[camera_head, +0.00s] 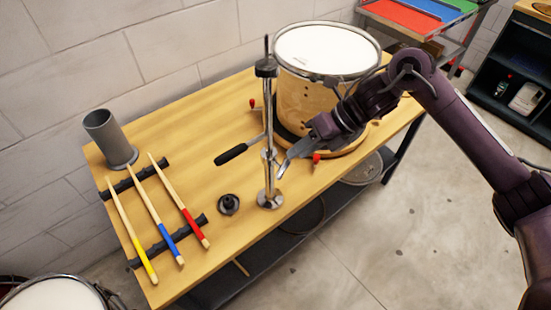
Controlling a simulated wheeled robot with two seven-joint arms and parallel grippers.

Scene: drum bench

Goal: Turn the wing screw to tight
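A chrome stand (268,120) rises upright from a small round base near the bench's front edge. A small metal fitting (269,156) sits low on its post; the wing screw seems to be there, but it is too small to make out its shape or angle. My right gripper (282,170) reaches in from the right, its fingertips just right of the post below this fitting. I cannot tell whether it touches anything or how far the fingers are apart. My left gripper is not in view.
A lever with a black grip (231,155) sticks out left of the post. A drum (323,85) stands behind the gripper. A black knob (228,205), several drumsticks on black racks (181,240) and a grey cup (110,138) are on the left. Bare bench (200,125) lies between.

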